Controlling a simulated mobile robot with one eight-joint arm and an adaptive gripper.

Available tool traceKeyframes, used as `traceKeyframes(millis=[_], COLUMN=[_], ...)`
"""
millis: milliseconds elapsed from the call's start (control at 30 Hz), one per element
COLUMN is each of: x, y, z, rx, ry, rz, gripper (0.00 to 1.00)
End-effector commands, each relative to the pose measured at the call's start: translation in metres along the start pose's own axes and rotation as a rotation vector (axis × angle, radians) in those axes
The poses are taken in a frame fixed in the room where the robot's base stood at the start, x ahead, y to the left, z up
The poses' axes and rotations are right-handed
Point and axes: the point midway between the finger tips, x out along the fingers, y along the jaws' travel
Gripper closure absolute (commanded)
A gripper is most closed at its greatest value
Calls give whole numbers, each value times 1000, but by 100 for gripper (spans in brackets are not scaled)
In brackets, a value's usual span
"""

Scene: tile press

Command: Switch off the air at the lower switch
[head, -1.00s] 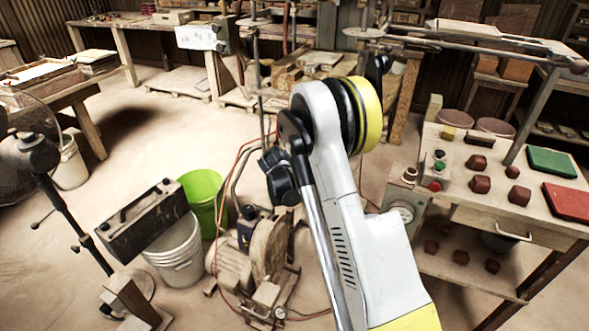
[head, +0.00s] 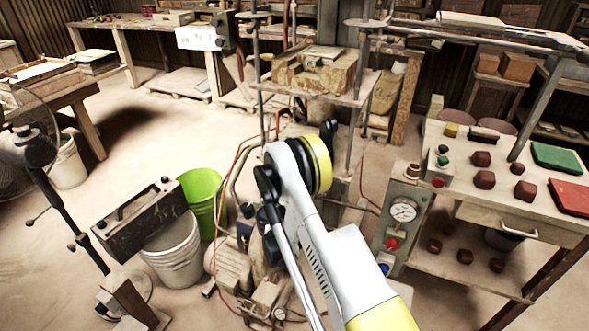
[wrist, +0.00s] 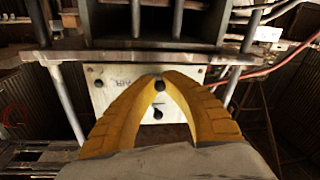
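In the wrist view, a pale panel (wrist: 130,98) hangs below a metal plate, lettered with what looks like AIR, reversed or upside down. It has a dark knob (wrist: 98,84) at the left, another dark knob (wrist: 160,86) near the middle and a small dark switch (wrist: 157,114) below that one. My gripper (wrist: 162,75) has its yellow fingers drawn together at the tips, in front of the panel. The middle knob and the switch show between the fingers. I cannot tell whether the tips touch the panel. In the head view, my arm hides the gripper.
The press frame (head: 330,96) stands behind my arm. A control box (head: 411,190) with gauge, red button and blue button stands to the right, beside a bench (head: 470,205) with several dark red blocks. Buckets (head: 172,255) and a compressor (head: 235,270) are at left.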

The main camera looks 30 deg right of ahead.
Motion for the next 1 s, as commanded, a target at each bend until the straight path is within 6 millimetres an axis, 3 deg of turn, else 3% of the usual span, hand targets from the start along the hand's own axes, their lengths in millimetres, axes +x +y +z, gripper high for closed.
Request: traceKeyframes(millis=[633, 733, 767, 1000], x=[1, 1, 1, 1], y=[0, 0, 0, 0], z=[3, 3, 3, 2], rx=[-6, -6, -6, -7], ry=[54, 54, 54, 54], rz=[14, 14, 14, 14], gripper=[100, 68, 64, 64])
